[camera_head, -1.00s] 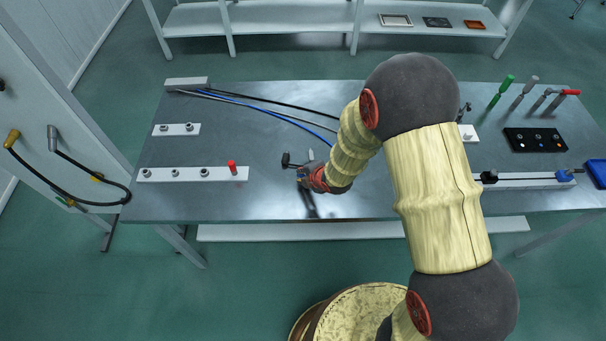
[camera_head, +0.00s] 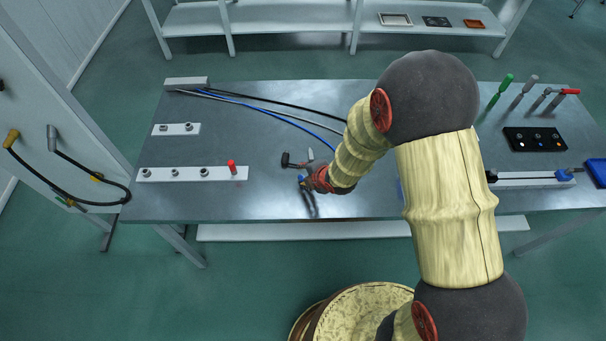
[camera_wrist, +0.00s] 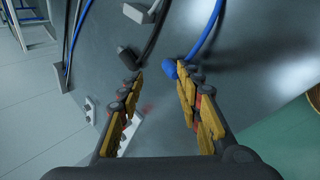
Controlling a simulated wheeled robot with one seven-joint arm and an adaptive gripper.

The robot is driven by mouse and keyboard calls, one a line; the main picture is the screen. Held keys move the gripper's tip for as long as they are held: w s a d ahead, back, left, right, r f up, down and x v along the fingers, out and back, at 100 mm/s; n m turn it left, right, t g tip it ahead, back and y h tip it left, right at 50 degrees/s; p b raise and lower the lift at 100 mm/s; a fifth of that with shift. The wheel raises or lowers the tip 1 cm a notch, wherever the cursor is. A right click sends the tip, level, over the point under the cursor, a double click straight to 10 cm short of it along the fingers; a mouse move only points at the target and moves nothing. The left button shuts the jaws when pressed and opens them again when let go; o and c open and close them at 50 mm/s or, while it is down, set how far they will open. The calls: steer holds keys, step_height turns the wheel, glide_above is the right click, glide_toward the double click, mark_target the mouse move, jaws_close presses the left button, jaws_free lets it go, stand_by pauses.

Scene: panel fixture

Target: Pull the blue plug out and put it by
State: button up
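The blue plug (camera_wrist: 170,68) sits on the end of a blue cable in the wrist view, at the tip of the right-hand finger. In the head view a small blue part (camera_head: 302,179) shows at my gripper's tip. My gripper (camera_wrist: 160,75) is open, its fingers wide apart, low over the grey table. I cannot tell whether the plug touches the finger or the table. No socket shows around its end. A white strip (camera_head: 190,174) with several round sockets and a red plug (camera_head: 232,167) is to the left.
A black plug (camera_wrist: 127,57) and a grey plug (camera_wrist: 136,13) lie close to the blue one. A shorter socket strip (camera_head: 176,129) is behind. Upright tools (camera_head: 500,92) and a black block (camera_head: 535,140) stand at the right. The table's front left is clear.

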steer(key=v, duration=0.9)
steer(key=shift+s+r, duration=0.2)
steer(key=shift+r, duration=0.1)
steer(key=shift+d, duration=0.1)
